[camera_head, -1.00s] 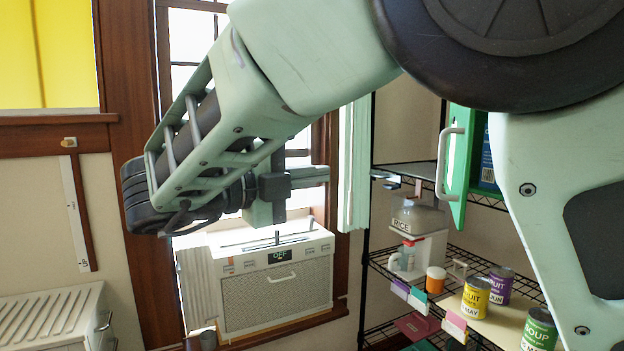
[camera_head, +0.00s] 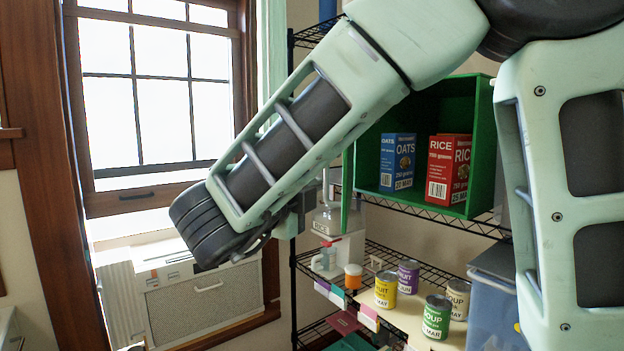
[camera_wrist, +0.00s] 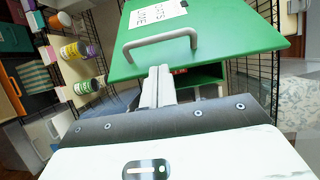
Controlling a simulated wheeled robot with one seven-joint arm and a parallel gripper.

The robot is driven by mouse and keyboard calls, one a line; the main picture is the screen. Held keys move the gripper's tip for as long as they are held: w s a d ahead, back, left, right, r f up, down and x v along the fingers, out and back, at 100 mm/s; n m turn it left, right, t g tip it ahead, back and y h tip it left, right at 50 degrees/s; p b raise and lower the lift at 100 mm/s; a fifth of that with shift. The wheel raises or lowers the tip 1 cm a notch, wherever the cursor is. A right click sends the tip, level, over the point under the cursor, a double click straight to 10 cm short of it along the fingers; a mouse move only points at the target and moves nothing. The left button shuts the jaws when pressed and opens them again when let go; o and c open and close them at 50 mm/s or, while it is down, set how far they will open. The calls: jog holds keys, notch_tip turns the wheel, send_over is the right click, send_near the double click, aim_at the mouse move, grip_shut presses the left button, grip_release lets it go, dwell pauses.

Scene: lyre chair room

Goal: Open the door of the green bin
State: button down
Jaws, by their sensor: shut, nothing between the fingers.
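The green bin (camera_head: 425,105) sits on a wire shelf with its front open; its inside shows in the head view. Its door (camera_head: 346,190) is swung out at the bin's left side, seen nearly edge-on and partly hidden by my arm. In the wrist view the door (camera_wrist: 225,35) faces me, with a grey bar handle (camera_wrist: 160,43) and a white label. My gripper (camera_wrist: 159,72) is shut and empty, its fingertips just below the handle in that view. I cannot tell whether they touch the door. My forearm hides most of the gripper in the head view.
An oats box (camera_head: 397,160) and a rice box (camera_head: 448,168) stand inside the bin. Several cans, including a yellow one (camera_head: 386,290), stand on the shelf below. A white window unit (camera_head: 205,305) is at the left. A blue tub (camera_head: 492,300) is at the right.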

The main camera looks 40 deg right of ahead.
aim_at(326, 178)
jog(key=p+x, duration=0.2)
jog(key=x, duration=0.3)
jog(key=shift+w+d+r, duration=0.15)
jog(key=shift+d, duration=0.2)
jog(key=shift+w+d+p, duration=0.25)
jog(key=shift+d+p, duration=0.15)
jog(key=shift+d, duration=0.15)
